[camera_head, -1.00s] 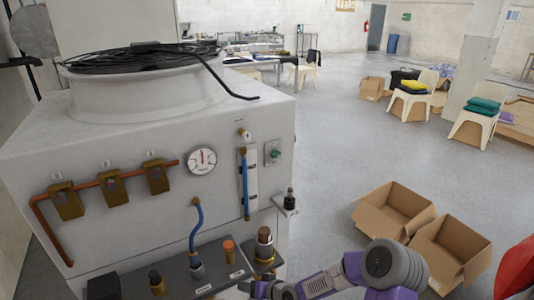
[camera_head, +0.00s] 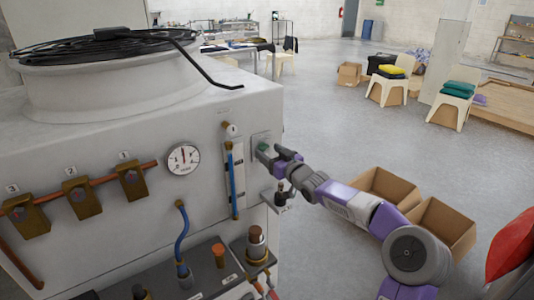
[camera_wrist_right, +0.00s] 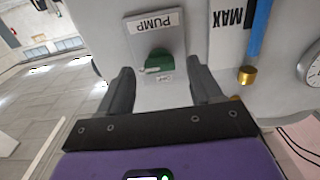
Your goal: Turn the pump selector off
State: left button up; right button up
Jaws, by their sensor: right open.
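The pump selector is a green knob on a pale plate marked PUMP, on the front of the grey washer (camera_head: 120,200). In the right wrist view the knob (camera_wrist_right: 160,62) sits ahead of my right gripper (camera_wrist_right: 162,82), roughly between its two fingers. The fingers are apart and I see no contact with the knob. In the head view my right gripper (camera_head: 270,153) is at the plate (camera_head: 261,139) and partly hides the knob. My left gripper is not in view.
A blue tube gauge marked MAX (camera_wrist_right: 259,30) is close beside the selector. A round dial (camera_head: 183,158) and a small bracket with a black-topped fitting (camera_head: 280,190) are nearby. Open cardboard boxes (camera_head: 440,225) stand on the floor at the right.

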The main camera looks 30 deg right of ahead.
jog(key=shift+w+a, duration=0.1)
jog(key=shift+w, duration=1)
jog(key=c, duration=1.1)
